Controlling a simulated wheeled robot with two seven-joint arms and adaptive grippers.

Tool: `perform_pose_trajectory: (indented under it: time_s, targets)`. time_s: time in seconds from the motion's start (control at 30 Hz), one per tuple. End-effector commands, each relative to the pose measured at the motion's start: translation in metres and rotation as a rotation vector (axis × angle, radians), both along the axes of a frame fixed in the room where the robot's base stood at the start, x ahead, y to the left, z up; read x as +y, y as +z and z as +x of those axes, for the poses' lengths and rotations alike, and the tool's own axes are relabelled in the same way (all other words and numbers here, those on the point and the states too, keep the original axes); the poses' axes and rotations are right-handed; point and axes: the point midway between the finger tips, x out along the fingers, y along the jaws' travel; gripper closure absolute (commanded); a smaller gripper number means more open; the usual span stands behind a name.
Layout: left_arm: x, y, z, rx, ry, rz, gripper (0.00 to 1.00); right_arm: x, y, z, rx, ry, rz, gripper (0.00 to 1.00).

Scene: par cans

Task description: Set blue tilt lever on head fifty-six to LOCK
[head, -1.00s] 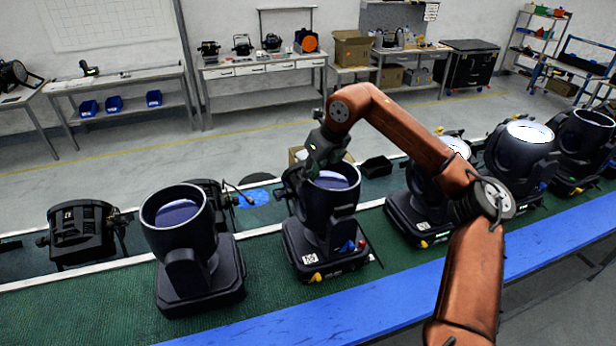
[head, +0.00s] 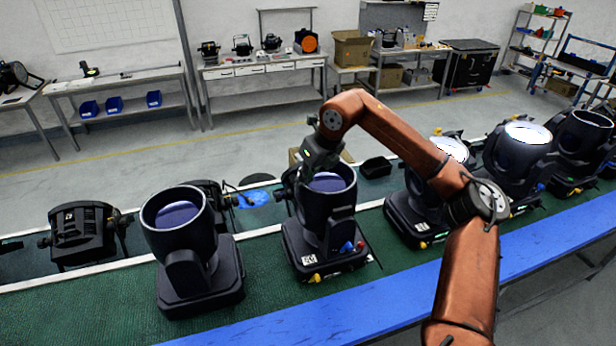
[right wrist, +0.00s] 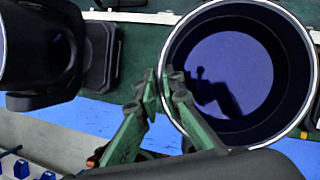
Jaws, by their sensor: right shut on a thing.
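The middle lamp head (head: 328,205) stands upright on its base, its open barrel and dark blue lens facing up; it also shows in the right wrist view (right wrist: 292,30). No number is readable. My right gripper (head: 300,178) is at the barrel's left side, mostly hidden in the head view. In the right wrist view its green fingers (right wrist: 160,88) are close together beside the barrel's rim, shut on a small part that they hide. My left gripper is not in view.
Another lamp head (head: 180,225) stands to the left, with a gap between them. More heads (head: 520,150) stand to the right along the green belt (head: 110,312). A blue rail (head: 290,325) runs along the near edge. Workbenches stand far behind.

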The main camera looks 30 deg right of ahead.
Motion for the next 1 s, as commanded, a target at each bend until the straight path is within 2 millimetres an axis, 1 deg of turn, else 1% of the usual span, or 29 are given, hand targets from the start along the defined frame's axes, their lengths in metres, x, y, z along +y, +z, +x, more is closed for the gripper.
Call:
perform_pose_trajectory:
  time_s: [0.03, 0.23, 0.27, 0.5, 0.73, 0.83, 0.93, 1.0]
  targets:
    - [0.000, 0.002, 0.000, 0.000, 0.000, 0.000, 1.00, 0.006, -0.002, 0.000, 0.003, 0.004, 0.007, 1.00]
    - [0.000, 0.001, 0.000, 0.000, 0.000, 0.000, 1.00, 0.008, -0.004, 0.001, 0.003, 0.006, 0.009, 1.00]
    - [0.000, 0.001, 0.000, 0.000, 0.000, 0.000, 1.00, 0.008, -0.004, 0.001, 0.003, 0.006, 0.009, 0.92]
    - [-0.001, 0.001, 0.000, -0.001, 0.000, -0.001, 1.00, 0.006, -0.004, 0.000, 0.003, 0.004, 0.007, 0.76]
    - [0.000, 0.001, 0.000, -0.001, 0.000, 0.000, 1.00, 0.005, -0.003, 0.000, 0.003, 0.003, 0.005, 0.76]
    - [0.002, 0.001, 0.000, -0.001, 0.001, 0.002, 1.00, 0.004, 0.001, -0.001, 0.001, 0.001, 0.006, 0.76]
    - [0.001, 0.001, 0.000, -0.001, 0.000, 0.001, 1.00, 0.003, 0.011, -0.004, 0.000, 0.002, 0.006, 0.76]
    - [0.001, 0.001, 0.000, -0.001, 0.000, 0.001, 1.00, 0.001, 0.022, -0.008, -0.003, 0.003, 0.006, 0.76]
